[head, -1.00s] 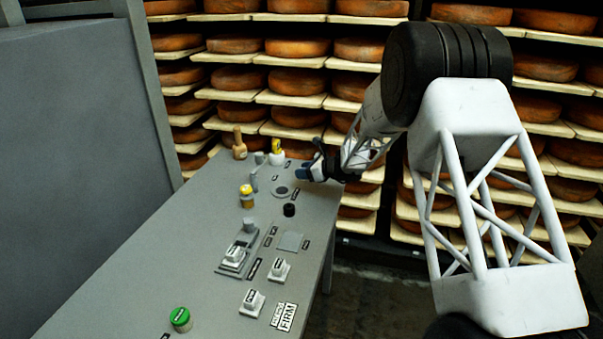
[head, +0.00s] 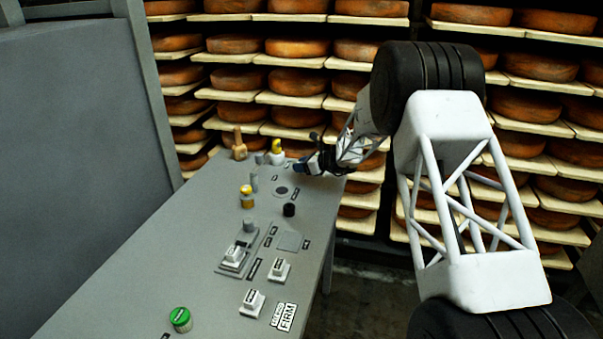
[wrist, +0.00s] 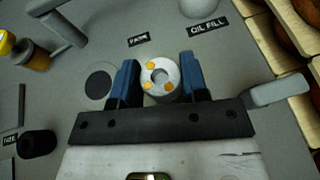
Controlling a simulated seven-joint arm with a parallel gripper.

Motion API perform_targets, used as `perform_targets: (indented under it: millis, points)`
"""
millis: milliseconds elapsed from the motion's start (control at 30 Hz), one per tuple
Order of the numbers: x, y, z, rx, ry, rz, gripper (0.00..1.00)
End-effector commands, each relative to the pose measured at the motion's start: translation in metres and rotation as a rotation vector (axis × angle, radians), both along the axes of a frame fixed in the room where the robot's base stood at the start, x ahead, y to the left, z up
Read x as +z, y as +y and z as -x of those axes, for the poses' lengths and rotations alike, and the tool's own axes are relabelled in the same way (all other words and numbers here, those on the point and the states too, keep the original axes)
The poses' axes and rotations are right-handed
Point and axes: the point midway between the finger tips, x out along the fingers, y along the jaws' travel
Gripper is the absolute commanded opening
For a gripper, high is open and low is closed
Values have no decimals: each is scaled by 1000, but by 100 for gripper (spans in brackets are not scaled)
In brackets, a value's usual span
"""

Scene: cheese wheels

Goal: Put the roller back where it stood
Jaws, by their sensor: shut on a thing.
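My gripper (head: 305,168) is over the far right part of the grey bench top (head: 140,275). In the wrist view its two blue fingers (wrist: 158,68) are shut on a pale round piece, which I take to be the roller (wrist: 162,76). Its end face has a central hole and several orange dots. A dark round disc (wrist: 98,84) lies on the bench just left of the fingers, also visible in the head view (head: 282,191). A PARK label (wrist: 139,40) is beyond the fingers. I cannot tell whether the roller touches the bench.
An OIL FILL label (wrist: 208,27) lies ahead right. A wooden-handled item (head: 239,147) stands at the far end. Cheese shelves (head: 300,84) rise behind the bench.

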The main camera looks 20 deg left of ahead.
Motion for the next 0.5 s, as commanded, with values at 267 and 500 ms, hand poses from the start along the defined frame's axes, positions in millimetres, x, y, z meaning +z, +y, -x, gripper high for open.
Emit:
perform_targets:
  millis: [267,500]
  points:
    - [-28,0,0,-1,2,0,14]
    - [-32,0,0,0,0,0,14]
